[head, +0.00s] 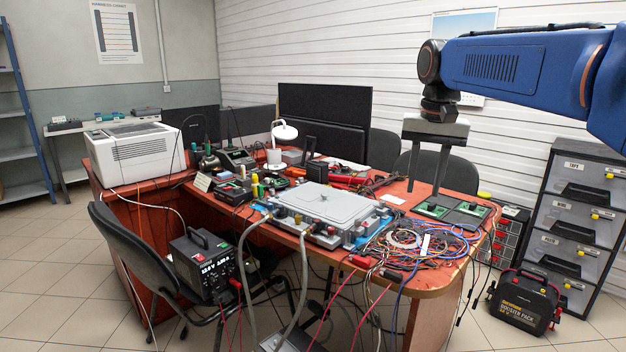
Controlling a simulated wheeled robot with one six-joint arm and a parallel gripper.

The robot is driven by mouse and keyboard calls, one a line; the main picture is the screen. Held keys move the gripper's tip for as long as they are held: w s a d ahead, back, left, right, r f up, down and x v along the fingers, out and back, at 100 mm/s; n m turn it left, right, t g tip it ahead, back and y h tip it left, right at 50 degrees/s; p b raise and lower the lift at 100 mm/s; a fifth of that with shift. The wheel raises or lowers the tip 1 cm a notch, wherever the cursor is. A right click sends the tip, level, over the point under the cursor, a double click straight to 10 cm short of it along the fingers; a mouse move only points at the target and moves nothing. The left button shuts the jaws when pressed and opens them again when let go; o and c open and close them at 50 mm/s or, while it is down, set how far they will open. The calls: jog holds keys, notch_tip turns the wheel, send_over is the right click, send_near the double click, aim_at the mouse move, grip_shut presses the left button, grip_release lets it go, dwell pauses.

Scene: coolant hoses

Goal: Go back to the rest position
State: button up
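My gripper (423,192) hangs down at the end of my blue arm, above the right part of the red-brown desk. Its two dark fingers are apart, with nothing between them. It looks clear of the desk, near green circuit boards on a dark mat, but the exact height is hard to tell. A grey metal case (335,203) lies on the desk, left of my gripper. Two grey hoses (240,262) run from fittings at the case's front and hang over the desk edge. Their lower ends are partly hidden.
A tangle of coloured wires (415,243) lies at the desk's right front. Monitors (323,105) and chairs stand behind. A black chair (128,250) and black power unit (203,262) stand in front. A drawer cabinet (577,225) and booster pack (525,300) stand right.

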jog(key=s+d+f+n+t, duration=0.1)
jog(key=s+d+f, duration=0.1)
jog(key=s+f, duration=0.9)
jog(key=s+d+f+n+t, duration=0.2)
jog(key=s+f, duration=1)
jog(key=s, duration=0.4)
jog(key=shift+s+f+n+t, duration=0.15)
jog(key=shift+s+n+t, duration=0.1)
jog(key=shift+n+t, duration=0.05)
